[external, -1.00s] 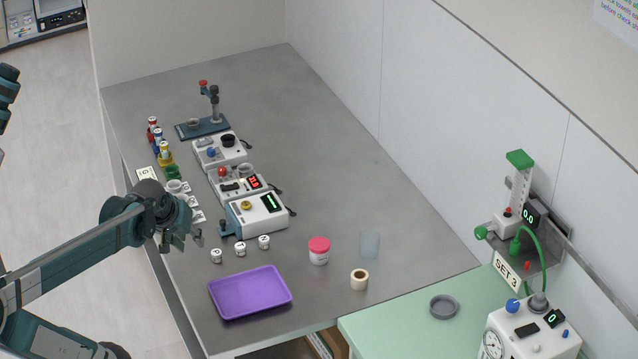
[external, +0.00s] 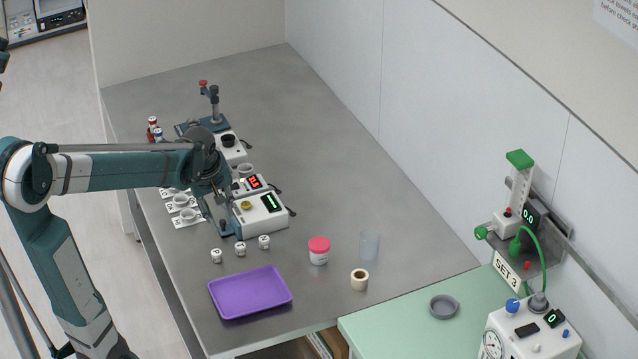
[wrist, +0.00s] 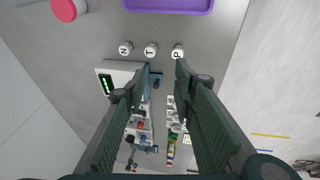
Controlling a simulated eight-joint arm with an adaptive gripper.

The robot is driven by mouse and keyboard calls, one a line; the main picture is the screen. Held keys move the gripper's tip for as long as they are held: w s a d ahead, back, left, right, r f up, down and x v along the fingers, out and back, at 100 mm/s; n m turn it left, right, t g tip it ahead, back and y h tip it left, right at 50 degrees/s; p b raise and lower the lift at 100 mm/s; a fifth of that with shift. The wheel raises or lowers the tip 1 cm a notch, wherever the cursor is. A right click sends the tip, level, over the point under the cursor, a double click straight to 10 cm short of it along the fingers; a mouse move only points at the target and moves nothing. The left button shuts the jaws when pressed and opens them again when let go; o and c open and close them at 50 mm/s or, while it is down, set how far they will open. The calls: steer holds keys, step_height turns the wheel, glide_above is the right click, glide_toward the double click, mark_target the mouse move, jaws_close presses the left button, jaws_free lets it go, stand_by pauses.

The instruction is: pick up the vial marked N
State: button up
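The vial marked N (wrist: 126,47) is a small white-capped vial at the left end of a row of three in the wrist view. The vials marked T (wrist: 150,50) and P (wrist: 177,50) stand beside it. In the external view the N vial (external: 264,242) is the right end of the row, judging by the nearby jar; its letter is too small to read there. My gripper (wrist: 160,71) is open and empty, its fingers pointing toward the row. In the external view my gripper (external: 214,210) hangs above the devices, behind and left of the vials.
A purple tray (external: 250,292) lies in front of the vials. A pink-lidded jar (external: 319,250), a clear cup (external: 369,244) and a tape roll (external: 359,279) stand to the right. A white device with a green display (external: 262,214) stands close behind the vials.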

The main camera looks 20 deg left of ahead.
steer(key=w+d+f+n+g+p, duration=0.2)
steer(key=w+d+f+n+p, duration=0.15)
steer(key=w, duration=0.45)
steer(key=n+g+y+p, duration=0.1)
steer(key=n+p, duration=0.4)
steer(key=n, duration=0.1)
glide_toward(264, 238)
steer(key=shift+w+d+f, duration=0.1)
steer(key=shift+w+f, duration=0.1)
steer(key=shift+f, duration=0.2)
steer(key=shift+a+f, duration=0.2)
steer(key=shift+f, duration=1.05)
steer(key=shift+s+a+f+b, duration=0.1)
steer(key=shift+f+b, duration=0.1)
steer(key=shift+f, duration=0.65)
steer(key=shift+w+a+f+b, duration=0.1)
steer(key=shift+f+b, duration=0.05)
steer(key=shift+f, duration=0.75)
steer(key=shift+s+a+f+b, duration=0.1)
steer(key=shift+f+b, duration=0.1)
steer(key=shift+f, duration=0.65)
steer(key=shift+c, duration=0.6)
